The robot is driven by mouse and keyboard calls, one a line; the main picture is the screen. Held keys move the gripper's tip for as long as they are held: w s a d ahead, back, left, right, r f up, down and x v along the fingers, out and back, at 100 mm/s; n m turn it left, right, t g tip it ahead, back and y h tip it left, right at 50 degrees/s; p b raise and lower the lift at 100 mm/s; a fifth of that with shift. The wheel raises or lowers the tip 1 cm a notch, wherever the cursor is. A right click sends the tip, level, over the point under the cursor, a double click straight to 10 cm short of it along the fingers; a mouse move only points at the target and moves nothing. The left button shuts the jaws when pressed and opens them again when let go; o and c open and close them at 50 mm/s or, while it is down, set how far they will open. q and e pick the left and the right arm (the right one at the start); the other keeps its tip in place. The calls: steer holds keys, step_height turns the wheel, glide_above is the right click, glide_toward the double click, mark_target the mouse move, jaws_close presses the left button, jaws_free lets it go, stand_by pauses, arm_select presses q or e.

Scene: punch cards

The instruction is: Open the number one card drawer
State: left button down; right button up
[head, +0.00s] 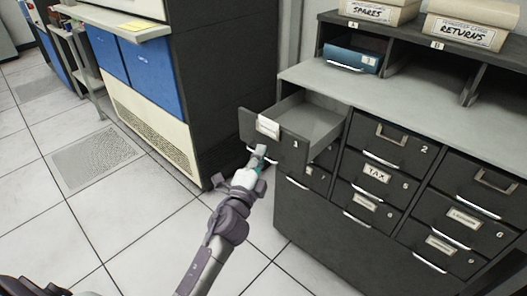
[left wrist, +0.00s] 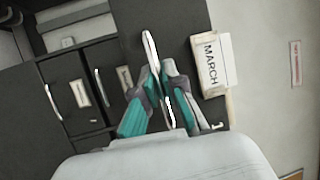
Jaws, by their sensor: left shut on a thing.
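The number one card drawer (head: 290,140) is a dark drawer at the top left of the cabinet. It is pulled well out, showing its empty grey inside. Its front carries a "1" and a white label, which reads MARCH in the left wrist view (left wrist: 212,62). My left gripper (head: 260,156) is at the lower edge of this front. In the left wrist view its teal-and-grey fingers (left wrist: 160,76) close from both sides on the silver drawer handle (left wrist: 149,46). The fingers partly hide the handle. My right gripper is in neither view.
Other drawers, such as number 2 (head: 391,143) and TAX (head: 377,173), are shut. A blue box (head: 351,57) sits in a cubby above. A dark machine cabinet (head: 228,70) stands close left of the open drawer. Tiled floor (head: 110,215) is clear in front.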

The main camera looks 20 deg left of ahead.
arm_select(q)
steer(key=shift+s+f, duration=0.1)
steer(key=shift+s, duration=0.05)
steer(key=c, duration=1.2)
jaws_free()
steer(key=shift+c, duration=0.2)
steer(key=s+f, duration=0.2)
steer(key=s, duration=0.9)
steer(key=shift+s+d, duration=0.25)
steer(key=shift+s, duration=0.1)
